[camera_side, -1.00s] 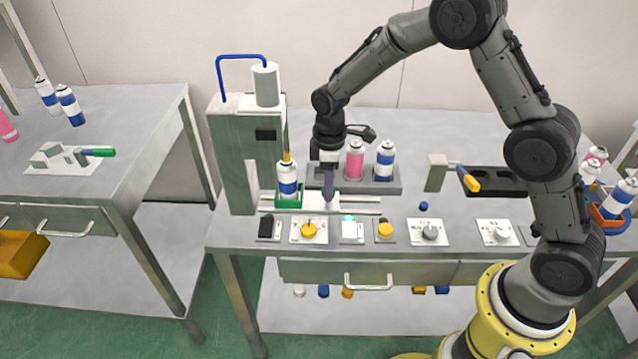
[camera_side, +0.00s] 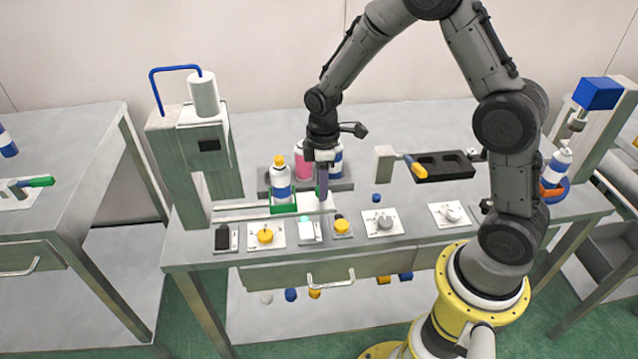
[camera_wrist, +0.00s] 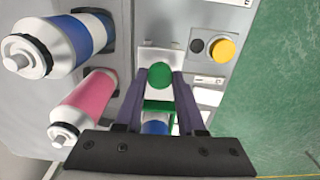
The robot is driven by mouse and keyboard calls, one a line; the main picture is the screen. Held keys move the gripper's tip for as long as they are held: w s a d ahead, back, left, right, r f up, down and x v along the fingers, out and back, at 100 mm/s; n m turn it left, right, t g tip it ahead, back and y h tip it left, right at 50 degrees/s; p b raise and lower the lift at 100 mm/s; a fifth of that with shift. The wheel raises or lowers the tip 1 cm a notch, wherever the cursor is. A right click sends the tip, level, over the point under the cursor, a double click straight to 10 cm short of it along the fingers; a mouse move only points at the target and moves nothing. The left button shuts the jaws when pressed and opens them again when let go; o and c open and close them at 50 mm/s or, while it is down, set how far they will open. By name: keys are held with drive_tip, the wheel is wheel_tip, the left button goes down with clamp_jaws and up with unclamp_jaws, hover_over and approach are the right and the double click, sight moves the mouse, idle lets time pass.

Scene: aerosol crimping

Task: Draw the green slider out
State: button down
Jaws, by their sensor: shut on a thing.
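The green slider (camera_side: 283,208) sits on its rails, to the right of the crimping press (camera_side: 195,165) and clear of its head. A white and blue can with a yellow top (camera_side: 280,185) stands upright in it. My gripper (camera_side: 323,193) points down at the slider's right end. In the wrist view, my gripper (camera_wrist: 158,78) has its fingers on both sides of a round green knob (camera_wrist: 160,74) and is shut on it. The slider's green edge (camera_wrist: 158,106) and part of the can (camera_wrist: 156,127) show behind the knob, partly hidden by the gripper body.
A rack (camera_side: 345,186) with a pink can (camera_side: 303,164) and a blue and white can stands close behind my gripper. A panel row with a yellow button (camera_side: 341,226) lies in front. A black tray (camera_side: 445,167) is to the right.

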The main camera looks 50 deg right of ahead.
drive_tip(key=c, duration=0.5)
unclamp_jaws()
drive_tip(key=shift+s+d, duration=0.15)
wheel_tip(320, 180, up, 14)
drive_tip(key=shift+f, duration=0.1)
drive_tip(key=s+a+r+m+t, duration=0.15)
drive_tip(key=s+r+t, duration=0.25)
drive_tip(key=s+r, duration=0.65)
drive_tip(key=s+a+f+m+t, duration=0.1)
drive_tip(key=s+f+m, duration=0.1)
drive_tip(key=s+m, duration=0.5)
drive_tip(key=s, duration=0.4)
drive_tip(key=shift+s+f+t, duration=0.25)
drive_tip(key=shift+f+t, duration=0.05)
drive_tip(key=shift+f, duration=0.1)
